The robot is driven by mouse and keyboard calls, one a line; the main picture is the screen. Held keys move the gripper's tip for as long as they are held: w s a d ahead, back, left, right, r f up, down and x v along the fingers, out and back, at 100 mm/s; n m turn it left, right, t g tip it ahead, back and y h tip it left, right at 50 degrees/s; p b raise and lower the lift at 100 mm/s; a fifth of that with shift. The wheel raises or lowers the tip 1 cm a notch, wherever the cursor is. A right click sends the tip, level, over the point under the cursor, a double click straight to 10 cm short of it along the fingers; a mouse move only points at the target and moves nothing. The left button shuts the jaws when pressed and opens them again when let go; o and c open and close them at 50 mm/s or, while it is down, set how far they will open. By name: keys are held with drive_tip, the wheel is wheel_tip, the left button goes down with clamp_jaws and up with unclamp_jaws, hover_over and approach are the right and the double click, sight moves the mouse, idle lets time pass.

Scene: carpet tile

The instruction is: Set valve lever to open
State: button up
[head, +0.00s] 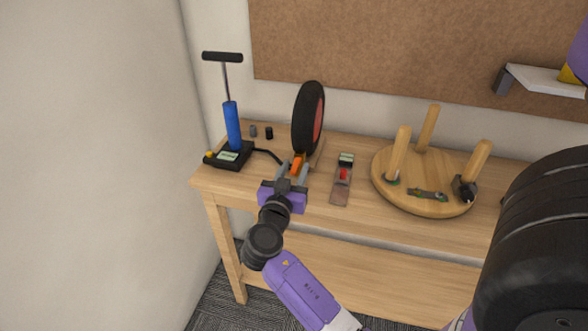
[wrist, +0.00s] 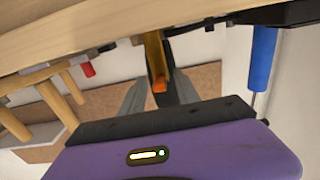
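An orange lever (head: 297,164) stands at the foot of an upright black wheel with a red hub (head: 307,118), at the end of the black hose from the blue floor pump (head: 232,124). The orange lever also shows in the wrist view (wrist: 158,68). My gripper (head: 294,169) is at the lever, with its two grey fingers apart, one on each side of it. In the wrist view a gap shows between the fingers (wrist: 157,88), and the lever lies in it. Whether a finger touches the lever is not clear. The lever's base is partly hidden.
Right of the wheel lies a small plate with a red part (head: 344,173). Farther right is an upturned round stool with wooden legs (head: 425,183). Two small dark caps (head: 261,132) lie behind the hose. A wall and corkboard (head: 420,50) bound the bench's back.

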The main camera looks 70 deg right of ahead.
drive_tip(key=shift+c, duration=0.5)
clamp_jaws()
